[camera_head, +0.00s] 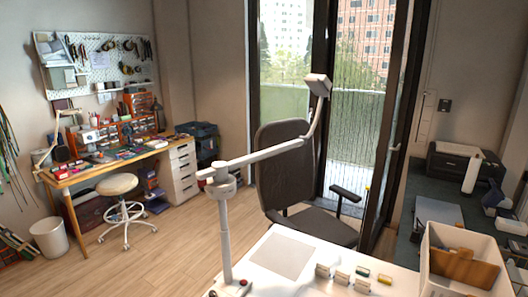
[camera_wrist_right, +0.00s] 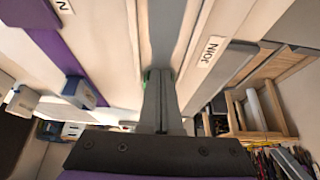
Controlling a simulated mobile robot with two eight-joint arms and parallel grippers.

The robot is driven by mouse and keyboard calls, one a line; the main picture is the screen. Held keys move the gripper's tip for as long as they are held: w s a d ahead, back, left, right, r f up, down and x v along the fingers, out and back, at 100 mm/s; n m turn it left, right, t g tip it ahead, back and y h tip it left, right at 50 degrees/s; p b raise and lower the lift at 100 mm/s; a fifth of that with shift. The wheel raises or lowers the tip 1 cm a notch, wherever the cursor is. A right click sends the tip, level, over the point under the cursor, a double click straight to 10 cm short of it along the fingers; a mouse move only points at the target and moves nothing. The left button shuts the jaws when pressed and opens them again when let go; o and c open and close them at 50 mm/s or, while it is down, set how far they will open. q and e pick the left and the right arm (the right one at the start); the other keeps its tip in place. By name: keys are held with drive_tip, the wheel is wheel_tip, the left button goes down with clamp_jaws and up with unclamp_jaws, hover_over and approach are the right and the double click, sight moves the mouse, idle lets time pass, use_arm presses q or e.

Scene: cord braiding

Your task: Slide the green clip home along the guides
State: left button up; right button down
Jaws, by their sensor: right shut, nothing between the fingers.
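In the right wrist view my right gripper (camera_wrist_right: 161,78) is shut and empty, its fingers pointing up the picture. A thin sliver of green (camera_wrist_right: 146,76) shows just left of its fingertips; the fingers hide the rest, so I cannot tell whether it is the green clip or whether they touch it. A grey strip (camera_wrist_right: 163,30) runs away beyond the fingertips between pale strips, possibly the guides. In the head view a small block with a green top (camera_head: 363,271) lies on the white table (camera_head: 300,284). My left gripper is in neither view.
A pale strip labelled JOIN (camera_wrist_right: 210,50) lies right of my fingers, a purple strip (camera_wrist_right: 58,48) left. In the head view, several small blocks (camera_head: 342,278) and a white bin (camera_head: 430,265) stand at the table's right. A chair (camera_head: 290,185) stands behind the table.

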drive_tip(key=shift+w+a, duration=0.25)
drive_tip(key=shift+a, duration=0.15)
drive_tip(key=shift+w+a, duration=0.15)
drive_tip(key=shift+a, duration=0.15)
drive_tip(key=shift+w+a, duration=0.2)
drive_tip(key=shift+a, duration=0.05)
drive_tip(key=shift+p+v, duration=1.45)
drive_tip(key=shift+v, duration=1.5)
drive_tip(key=shift+s+f, duration=0.1)
drive_tip(key=s+a+r+m+t+h, duration=0.1)
drive_tip(key=s+r+m+h, duration=0.1)
drive_tip(key=s+m, duration=0.3)
drive_tip(key=s+a+r+m+t+h, duration=0.1)
drive_tip(key=s+r+m+h, duration=0.2)
drive_tip(key=s, duration=1)
drive_tip(key=m, duration=0.3)
drive_tip(key=shift+a+r+m, duration=0.2)
drive_tip(key=shift+r+m, duration=0.1)
drive_tip(key=shift+r, duration=0.05)
